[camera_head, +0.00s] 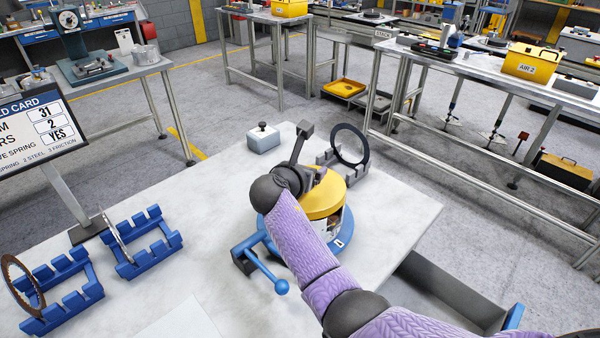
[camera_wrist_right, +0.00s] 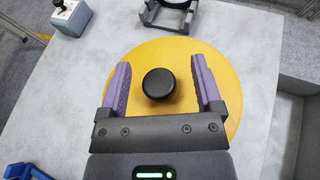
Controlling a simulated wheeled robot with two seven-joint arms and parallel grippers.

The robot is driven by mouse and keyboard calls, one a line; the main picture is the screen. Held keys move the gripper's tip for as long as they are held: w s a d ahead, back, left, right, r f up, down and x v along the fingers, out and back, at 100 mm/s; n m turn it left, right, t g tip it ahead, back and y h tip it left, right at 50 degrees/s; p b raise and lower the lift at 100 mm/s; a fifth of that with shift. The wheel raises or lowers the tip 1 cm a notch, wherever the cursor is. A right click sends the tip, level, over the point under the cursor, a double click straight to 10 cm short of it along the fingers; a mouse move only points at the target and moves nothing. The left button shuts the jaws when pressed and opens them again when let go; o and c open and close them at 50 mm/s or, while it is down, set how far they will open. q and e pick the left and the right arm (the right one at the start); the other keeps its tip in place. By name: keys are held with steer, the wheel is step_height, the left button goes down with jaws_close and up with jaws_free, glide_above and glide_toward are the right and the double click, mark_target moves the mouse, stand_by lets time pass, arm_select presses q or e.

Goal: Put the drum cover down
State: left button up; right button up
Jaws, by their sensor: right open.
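The drum cover (camera_wrist_right: 145,52) is a yellow disc with a black knob (camera_wrist_right: 159,84) in its middle. In the head view the cover (camera_head: 325,203) lies on top of the drum (camera_head: 333,228), over a blue base (camera_head: 344,243); my arm hides part of it. My right gripper (camera_wrist_right: 160,75) is open above the cover. Its two purple-padded fingers stand on either side of the knob, with gaps showing on both sides. My left gripper is out of view.
A dark ring (camera_head: 366,150) stands in a grey rack behind the drum. A blue-handled lever (camera_head: 281,286) sticks out in front. Two blue racks (camera_head: 142,245) hold discs at left. A small grey box (camera_head: 263,142) with a black knob stands at the back.

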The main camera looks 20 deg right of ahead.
steer(key=p+v, duration=0.3)
steer(key=v, duration=0.9)
steer(key=shift+p, duration=0.35)
steer(key=shift+r, duration=0.15)
